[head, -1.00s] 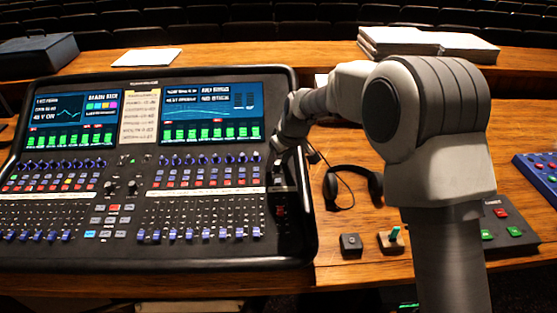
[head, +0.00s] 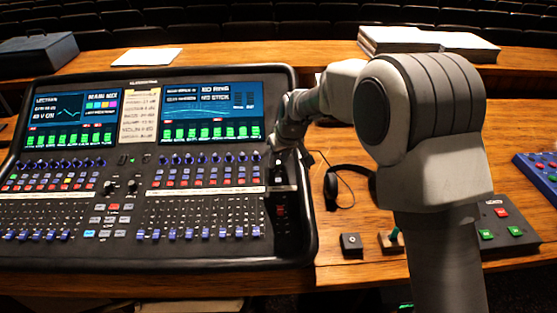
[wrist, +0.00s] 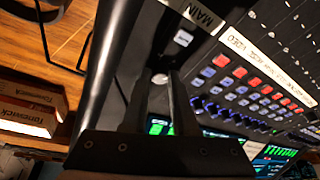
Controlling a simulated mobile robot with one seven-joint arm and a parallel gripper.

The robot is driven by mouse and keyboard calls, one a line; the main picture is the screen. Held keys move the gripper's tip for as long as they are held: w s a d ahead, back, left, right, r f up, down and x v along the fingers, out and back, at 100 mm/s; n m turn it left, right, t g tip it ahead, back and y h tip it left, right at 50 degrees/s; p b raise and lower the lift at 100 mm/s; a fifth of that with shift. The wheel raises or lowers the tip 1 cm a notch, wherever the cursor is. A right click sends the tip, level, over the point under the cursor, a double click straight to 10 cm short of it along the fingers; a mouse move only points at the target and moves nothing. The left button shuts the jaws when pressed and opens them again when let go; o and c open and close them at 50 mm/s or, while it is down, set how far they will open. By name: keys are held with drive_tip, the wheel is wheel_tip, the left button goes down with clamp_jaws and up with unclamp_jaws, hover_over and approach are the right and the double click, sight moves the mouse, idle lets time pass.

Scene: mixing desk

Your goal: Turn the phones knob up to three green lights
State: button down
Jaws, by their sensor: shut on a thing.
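The mixing desk (head: 140,258) has a dark strip along its right side. My gripper (head: 277,176) is over the upper part of that strip and points down. In the wrist view my gripper (wrist: 159,82) has its two dark fingers close together, on either side of a small grey round knob (wrist: 160,78). Only the knob's top shows, and I cannot read its label, so I cannot confirm that it is the phones knob. Green glows show between and beside the fingers. I cannot make out a row of three lights for the knob.
Black headphones (head: 347,172) lie on the wooden table right of the desk. A small dark box (head: 351,245) and a small switch on a wooden block (head: 391,241) stand nearer the front. A white button (wrist: 183,38) and the MAIN label (wrist: 200,14) are close to my fingers.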

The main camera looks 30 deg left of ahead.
drive_tip(key=m, duration=0.2)
drive_tip(key=m+t+h, duration=0.1)
drive_tip(key=m, duration=0.2)
drive_tip(key=shift+s+a, duration=0.15)
drive_tip(key=shift+s, duration=0.05)
drive_tip(key=shift+m+t+h, duration=0.4)
drive_tip(key=shift+m+h, duration=0.3)
drive_tip(key=shift+m, duration=1.8)
drive_tip(key=c, duration=0.7)
unclamp_jaws()
drive_tip(key=v, duration=1.7)
drive_tip(key=shift+r+p, duration=0.2)
drive_tip(key=shift+p, duration=0.25)
